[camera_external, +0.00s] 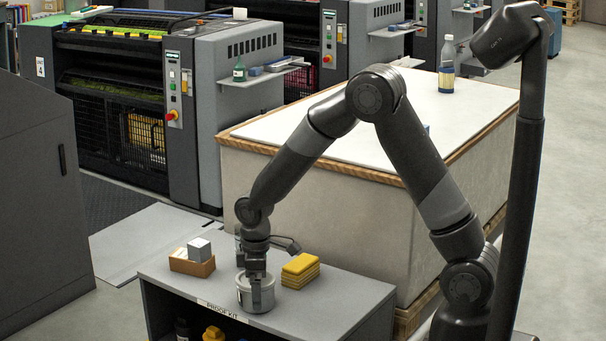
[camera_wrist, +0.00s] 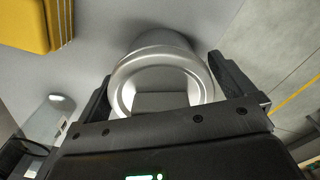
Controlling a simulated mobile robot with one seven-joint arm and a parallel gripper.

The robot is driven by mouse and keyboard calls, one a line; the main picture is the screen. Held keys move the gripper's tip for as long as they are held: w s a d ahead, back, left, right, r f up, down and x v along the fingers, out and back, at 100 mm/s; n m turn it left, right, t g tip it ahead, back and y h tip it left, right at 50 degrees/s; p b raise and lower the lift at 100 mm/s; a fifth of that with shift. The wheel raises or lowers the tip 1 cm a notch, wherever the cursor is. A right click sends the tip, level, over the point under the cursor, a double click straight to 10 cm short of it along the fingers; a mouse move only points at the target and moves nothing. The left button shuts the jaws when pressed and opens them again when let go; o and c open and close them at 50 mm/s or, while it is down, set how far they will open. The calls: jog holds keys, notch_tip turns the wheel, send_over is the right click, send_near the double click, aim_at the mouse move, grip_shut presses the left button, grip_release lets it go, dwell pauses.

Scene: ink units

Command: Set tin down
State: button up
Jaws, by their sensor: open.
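A silver-grey round tin (camera_external: 257,294) stands upright on the grey top of the low cabinet labelled PROOF KIT (camera_external: 330,309), near its front edge. In the wrist view the tin (camera_wrist: 163,62) sits between the two dark fingers, its rim facing the camera. My gripper (camera_external: 256,290) points down over the tin, with a finger at either side. The jaws are open around it. In the wrist view my gripper (camera_wrist: 165,88) shows a finger left and right of the tin. Whether the fingers touch its wall is not clear.
A stack of yellow sponges or pads (camera_external: 300,270) lies right of the tin and also shows in the wrist view (camera_wrist: 30,22). A brown box (camera_external: 191,264) with a grey block (camera_external: 199,249) stands to the left. A pale paper stack (camera_external: 330,185) rises behind. The cabinet top's right end is clear.

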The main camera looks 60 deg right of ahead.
notch_tip(320, 180, up, 11)
jog(key=shift+r, duration=0.2)
jog(key=shift+s+d+r, duration=0.15)
jog(key=shift+r, duration=0.55)
jog(key=s+d+r+m+t, duration=0.3)
jog(key=s+d+r, duration=0.2)
jog(key=s+r, duration=0.6)
jog(key=s+d+r+m+t, duration=0.1)
jog(key=s+m, duration=0.1)
jog(key=s, duration=0.5)
jog(key=s+d+r+m+t, duration=0.1)
jog(key=s+r+m, duration=0.1)
jog(key=s, duration=0.5)
jog(key=shift+s+d+t, duration=0.2)
jog(key=shift+d+t, duration=0.1)
jog(key=shift+d, duration=0.05)
